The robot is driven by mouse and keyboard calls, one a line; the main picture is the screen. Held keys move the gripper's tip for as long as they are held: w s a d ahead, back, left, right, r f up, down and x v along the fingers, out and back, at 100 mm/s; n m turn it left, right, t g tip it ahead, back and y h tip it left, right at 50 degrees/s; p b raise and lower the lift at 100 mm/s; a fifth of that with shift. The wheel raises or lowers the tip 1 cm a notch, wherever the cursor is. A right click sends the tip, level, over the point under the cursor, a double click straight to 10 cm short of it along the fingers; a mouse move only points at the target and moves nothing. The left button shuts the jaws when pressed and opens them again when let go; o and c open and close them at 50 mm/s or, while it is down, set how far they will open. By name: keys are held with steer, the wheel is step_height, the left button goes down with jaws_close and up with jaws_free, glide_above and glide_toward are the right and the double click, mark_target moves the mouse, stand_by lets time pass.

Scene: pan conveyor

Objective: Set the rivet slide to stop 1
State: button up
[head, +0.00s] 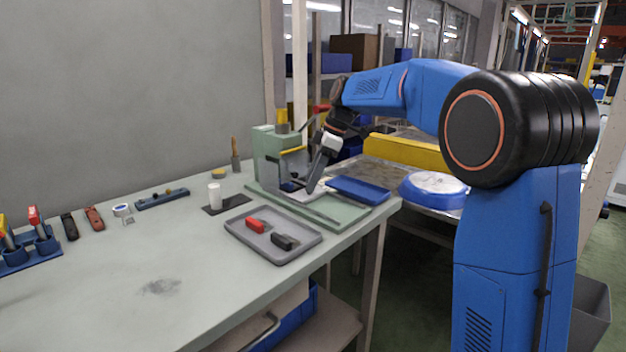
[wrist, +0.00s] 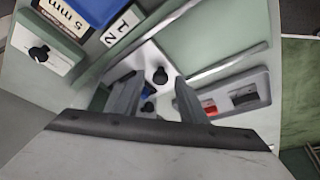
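The pale green press (head: 268,160) stands on a green base plate (head: 338,216) at the far end of the bench. In the wrist view, a pale slide plate (wrist: 145,57) carries a black round knob (wrist: 160,76). A second dark knob (wrist: 148,106) shows nearer, partly between the fingers. In the head view my gripper (head: 316,178) is low over the base plate.
A grey tray (head: 240,236) with a red block (head: 255,226) and a black block (head: 285,242) lies in front of the base plate. A blue tray (head: 358,190) is at its right. A white cylinder (head: 215,196) stands left. The front bench is mostly clear.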

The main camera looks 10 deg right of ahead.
steer(key=d+r, duration=0.2)
steer(key=r, duration=0.1)
steer(key=shift+s+d, duration=0.1)
steer(key=shift+s, duration=0.05)
steer(key=s+d, duration=0.1)
steer(key=d, duration=0.9)
steer(key=shift+s+d, duration=0.35)
steer(key=shift+d, duration=0.05)
steer(key=shift+f, duration=0.1)
steer(key=shift+s, duration=0.1)
steer(key=s+a+f+m+t+h, duration=0.2)
steer(key=s+m, duration=0.6)
steer(key=s, duration=1.4)
steer(key=s+d+f+m+t+h, duration=0.2)
steer(key=s+f+m, duration=0.6)
steer(key=s+f, duration=0.6)
steer(key=s, duration=0.4)
steer(key=shift+s+d+f+h, duration=0.15)
steer(key=shift+s+f+h, duration=0.15)
steer(key=shift+s+f, duration=0.1)
